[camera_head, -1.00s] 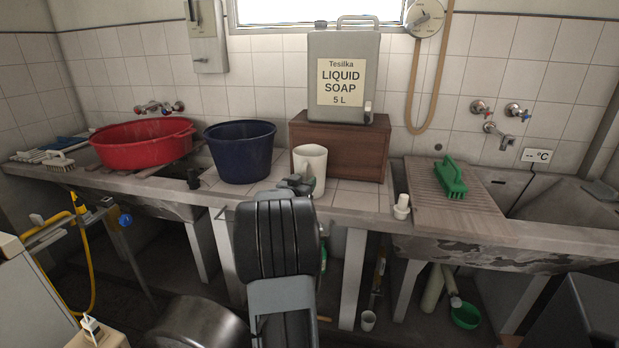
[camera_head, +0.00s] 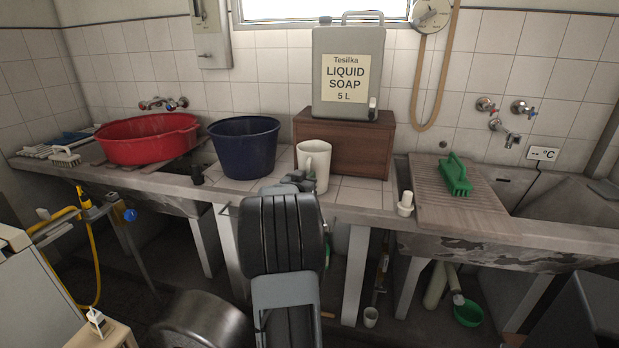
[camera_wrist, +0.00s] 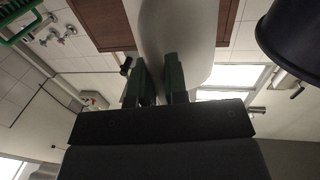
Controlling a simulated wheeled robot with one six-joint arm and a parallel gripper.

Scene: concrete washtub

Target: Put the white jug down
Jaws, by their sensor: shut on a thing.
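The white jug (camera_head: 317,160) is upright over the tiled counter, in front of the wooden crate. Whether its base touches the tiles is not clear. My gripper (camera_head: 303,179) is at the jug's near left side and is shut on its handle, partly hidden by my arm in the head view. In the wrist view the jug's pale body (camera_wrist: 180,30) rises just beyond the two dark green fingers of my gripper (camera_wrist: 160,85), and the grasped part is hidden between them.
A navy bucket (camera_head: 243,150) stands left of the jug. A wooden crate (camera_head: 345,150) with a grey soap canister (camera_head: 348,75) is behind it. A white bottle (camera_head: 405,204) and green brush (camera_head: 456,175) are to the right. Bare tiles (camera_head: 360,194) show right of the jug.

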